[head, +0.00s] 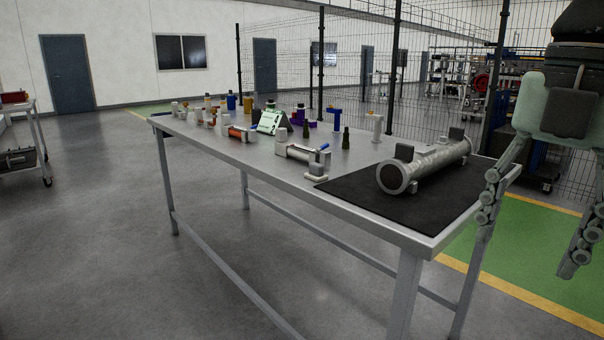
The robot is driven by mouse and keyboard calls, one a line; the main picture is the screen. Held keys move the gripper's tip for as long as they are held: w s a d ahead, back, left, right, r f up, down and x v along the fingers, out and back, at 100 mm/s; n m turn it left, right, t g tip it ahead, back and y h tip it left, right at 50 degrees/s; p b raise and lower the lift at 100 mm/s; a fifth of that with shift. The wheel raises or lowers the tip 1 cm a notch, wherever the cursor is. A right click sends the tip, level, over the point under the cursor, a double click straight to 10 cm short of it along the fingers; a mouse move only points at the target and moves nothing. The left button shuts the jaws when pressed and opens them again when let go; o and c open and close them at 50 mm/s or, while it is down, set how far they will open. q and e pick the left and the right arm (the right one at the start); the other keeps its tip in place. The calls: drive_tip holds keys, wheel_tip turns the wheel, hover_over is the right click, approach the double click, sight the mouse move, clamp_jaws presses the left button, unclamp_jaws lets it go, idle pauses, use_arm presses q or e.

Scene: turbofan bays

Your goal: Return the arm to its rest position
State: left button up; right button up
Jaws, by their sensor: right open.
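My right gripper (528,234) hangs at the right edge of the head view, fingers pointing down and spread wide apart. Nothing shows between the fingers. It is in front of the near right corner of the metal table, and one finger overlaps the table's edge in the picture. Part of its right finger is cut off by the frame. My left gripper does not show.
The metal table (420,240) carries a black mat (400,208) with a grey metal cylinder (428,165) on it. Several small bottles and tools stand further back. A wire fence (280,60) runs behind.

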drive_tip(key=w+a+t+y, duration=0.2)
drive_tip(key=w+t+y, duration=0.2)
drive_tip(key=w+y, duration=0.55)
drive_tip(key=w+d+f+m+t+y, duration=0.2)
drive_tip(key=w+d+f+m+t, duration=0.1)
drive_tip(key=w+d+m+t, duration=0.55)
drive_tip(key=w+d+f+m+t+h, duration=0.1)
drive_tip(key=d+f+m+t+h, duration=0.1)
drive_tip(key=d+f+m+h, duration=0.55)
drive_tip(key=w+d+f+m+t+h, duration=0.2)
drive_tip(key=d+f+m+h, duration=0.15)
drive_tip(key=d+f, duration=0.7)
drive_tip(key=s+a+f+m+g+h, duration=0.1)
drive_tip(key=s+f+g+h, duration=0.15)
drive_tip(key=f, duration=0.55)
drive_tip(key=s+a+f+m+g+h, duration=0.15)
drive_tip(key=s+f, duration=0.25)
drive_tip(key=f, duration=0.5)
drive_tip(key=s+a+f+m+g+h, duration=0.1)
drive_tip(key=s+f+m+g, duration=0.15)
drive_tip(key=f, duration=0.55)
drive_tip(key=s+a+f+g+y, duration=0.2)
drive_tip(key=s+a+f+g, duration=0.5)
drive_tip(key=s+a+f, duration=0.9)
drive_tip(key=shift+s+a+f, duration=0.4)
drive_tip(key=shift+s+f, duration=0.2)
drive_tip(key=shift+s, duration=0.3)
drive_tip(key=shift+y, duration=0.25)
